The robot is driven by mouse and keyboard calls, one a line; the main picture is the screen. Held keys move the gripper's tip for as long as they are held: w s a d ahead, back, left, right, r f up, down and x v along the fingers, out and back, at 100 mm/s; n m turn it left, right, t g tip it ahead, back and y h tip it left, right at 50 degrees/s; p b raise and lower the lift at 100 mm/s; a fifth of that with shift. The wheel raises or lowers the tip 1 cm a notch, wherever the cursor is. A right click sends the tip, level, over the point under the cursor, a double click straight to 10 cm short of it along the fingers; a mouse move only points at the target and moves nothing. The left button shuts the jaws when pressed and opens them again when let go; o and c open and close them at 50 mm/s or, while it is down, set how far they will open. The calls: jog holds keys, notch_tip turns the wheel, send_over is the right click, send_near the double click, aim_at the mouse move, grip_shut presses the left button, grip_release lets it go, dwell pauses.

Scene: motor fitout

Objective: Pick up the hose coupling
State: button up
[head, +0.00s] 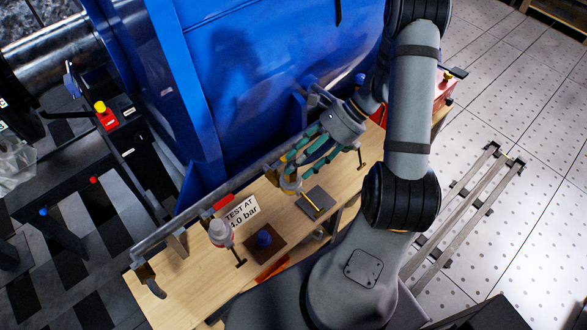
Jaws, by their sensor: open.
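My gripper (288,170), with teal fingers and yellowish tips, reaches down and left over the wooden bench beside the blue tank. Its jaws are open. A small pale and brass-coloured piece (291,186) shows at the lower fingertip; I cannot tell whether it is the hose coupling or part of the finger. A thin brass-coloured piece (311,202) shows at a dark grey square pad (320,196) just below the fingertips. A blue rounded part (264,239) sits on a brown square pad (277,250) further left. I cannot identify the hose coupling for certain.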

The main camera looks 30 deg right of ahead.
jog(key=shift+a+f, duration=0.1)
jog(key=shift+a, duration=0.15)
jog(key=shift+c, duration=1.2)
jog(key=c, duration=0.9)
